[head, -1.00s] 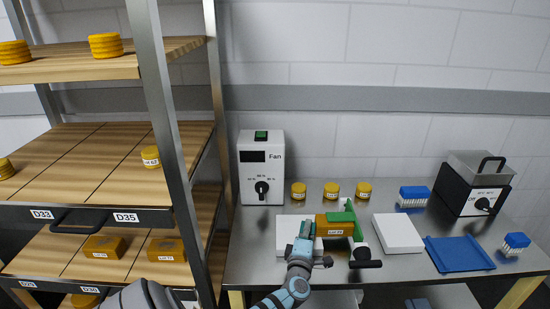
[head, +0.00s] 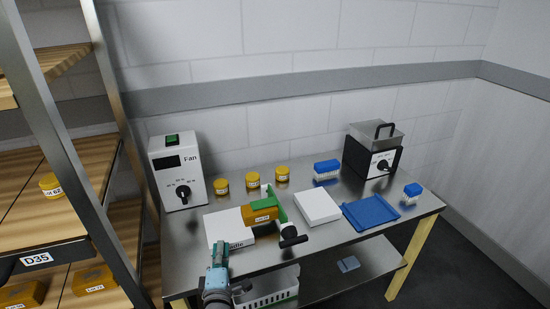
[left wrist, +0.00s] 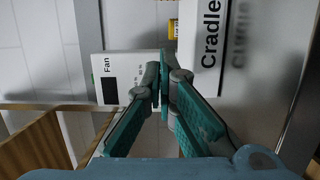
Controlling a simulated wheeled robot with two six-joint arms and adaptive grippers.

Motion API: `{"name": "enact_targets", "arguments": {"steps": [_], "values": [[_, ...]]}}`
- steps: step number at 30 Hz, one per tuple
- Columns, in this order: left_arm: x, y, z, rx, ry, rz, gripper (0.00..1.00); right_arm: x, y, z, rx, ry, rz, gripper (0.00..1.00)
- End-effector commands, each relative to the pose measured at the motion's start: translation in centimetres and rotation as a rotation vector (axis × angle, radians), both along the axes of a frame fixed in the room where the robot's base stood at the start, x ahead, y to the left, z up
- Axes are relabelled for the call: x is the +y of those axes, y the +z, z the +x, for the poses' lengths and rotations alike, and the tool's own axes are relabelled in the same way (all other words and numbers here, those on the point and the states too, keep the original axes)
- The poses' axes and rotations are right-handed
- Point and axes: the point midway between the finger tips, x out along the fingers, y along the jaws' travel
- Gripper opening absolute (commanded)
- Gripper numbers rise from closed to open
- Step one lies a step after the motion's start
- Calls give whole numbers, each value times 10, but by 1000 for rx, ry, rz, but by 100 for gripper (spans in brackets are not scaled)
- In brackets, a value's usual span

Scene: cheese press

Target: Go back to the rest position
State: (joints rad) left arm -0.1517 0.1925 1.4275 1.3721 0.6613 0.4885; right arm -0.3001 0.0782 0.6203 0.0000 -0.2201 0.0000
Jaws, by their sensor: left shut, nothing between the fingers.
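My left gripper (head: 218,252) is at the front edge of the steel table, in front of the white cradle board (head: 221,226). In the left wrist view its two teal fingers (left wrist: 163,75) are shut with nothing between them. The board marked "Cradle" (left wrist: 202,50) stands to the right of the fingers in that view. On the cradle, an orange cheese block with a label (head: 260,214) lies against a green press part (head: 281,205). A black handle (head: 293,240) sticks out in front of it. My right gripper is not in view.
The white fan box (head: 179,172) stands at the table's left, beside the shelf rack (head: 60,119). Yellow cheese rounds (head: 252,180), a white board (head: 317,206), a blue tray (head: 371,212) and a black-and-steel device (head: 374,150) are further right. A white basket (head: 268,287) sits below the tabletop.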

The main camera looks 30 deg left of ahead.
Motion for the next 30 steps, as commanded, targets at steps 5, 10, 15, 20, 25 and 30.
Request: {"name": "enact_targets", "arguments": {"steps": [5, 10, 15, 20, 25, 30], "values": [[-1, 0, 1, 1, -5, 1, 0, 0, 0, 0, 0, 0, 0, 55], [-55, 14, 20, 59, -243, 105, 0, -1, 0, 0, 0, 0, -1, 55], [-191, 15, 3, 328, -827, 509, 0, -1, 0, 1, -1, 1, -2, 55], [-236, -17, -59, 662, -1156, 853, 0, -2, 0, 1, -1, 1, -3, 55], [-221, -38, -124, 1009, -1322, 1069, 0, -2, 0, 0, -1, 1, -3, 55], [-186, -39, -184, 1334, -1398, 1162, 0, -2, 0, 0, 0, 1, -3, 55]]}}
